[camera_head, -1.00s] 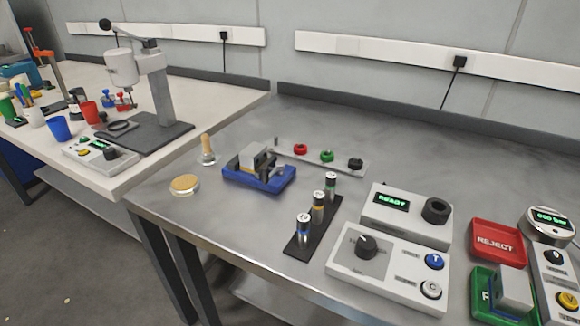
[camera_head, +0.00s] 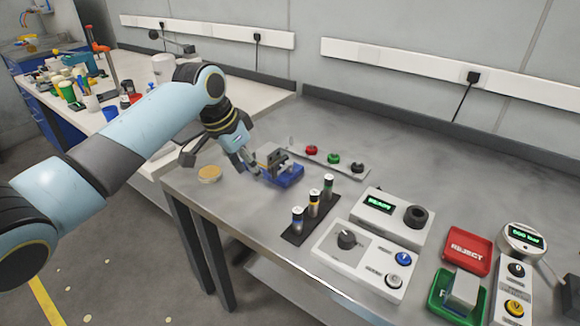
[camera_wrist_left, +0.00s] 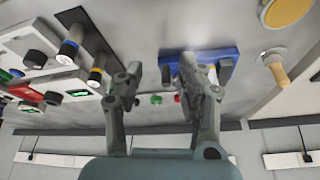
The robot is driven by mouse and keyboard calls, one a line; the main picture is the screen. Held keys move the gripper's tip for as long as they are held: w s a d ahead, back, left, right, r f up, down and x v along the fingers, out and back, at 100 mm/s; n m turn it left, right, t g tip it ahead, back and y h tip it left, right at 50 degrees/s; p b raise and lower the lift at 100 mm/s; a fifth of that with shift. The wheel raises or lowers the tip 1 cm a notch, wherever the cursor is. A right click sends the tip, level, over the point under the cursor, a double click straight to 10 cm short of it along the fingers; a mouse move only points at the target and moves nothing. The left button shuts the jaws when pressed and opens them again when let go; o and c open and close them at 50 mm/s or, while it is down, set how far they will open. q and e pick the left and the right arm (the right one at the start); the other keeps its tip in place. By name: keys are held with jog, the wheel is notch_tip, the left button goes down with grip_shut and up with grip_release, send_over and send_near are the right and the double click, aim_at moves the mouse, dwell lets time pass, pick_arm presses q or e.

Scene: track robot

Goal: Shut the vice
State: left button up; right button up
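The vice (camera_head: 284,174) has a blue base and grey-black jaws and stands on the grey metal table. The left gripper (camera_head: 246,166) hangs at its left end and hides part of it. In the left wrist view the vice (camera_wrist_left: 224,58) lies partly behind one finger. The left gripper (camera_wrist_left: 160,72) is open there, its fingers wide apart with nothing held between them. Whether a finger touches the vice, and how far apart its jaws are, I cannot tell. The right gripper is not in view.
A round brass-coloured disc (camera_head: 209,173) lies left of the vice. A wooden-handled tool (camera_wrist_left: 278,72) stands close by in the wrist view. A strip with red, green and black knobs (camera_head: 334,160) lies behind. A black battery rack (camera_head: 296,234) and control boxes (camera_head: 367,257) stand to the right.

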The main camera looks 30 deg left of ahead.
aim_at(273, 166)
pick_arm(q)
jog(key=w+r, duration=0.4)
jog(key=r, duration=0.1)
jog(key=shift+m, duration=0.3)
jog(key=x, duration=1.1)
jog(key=shift+d+b, duration=0.1)
jog(key=shift+b, duration=0.25)
jog(key=shift+r, duration=0.1)
jog(key=shift+c, duration=0.4)
grip_shut()
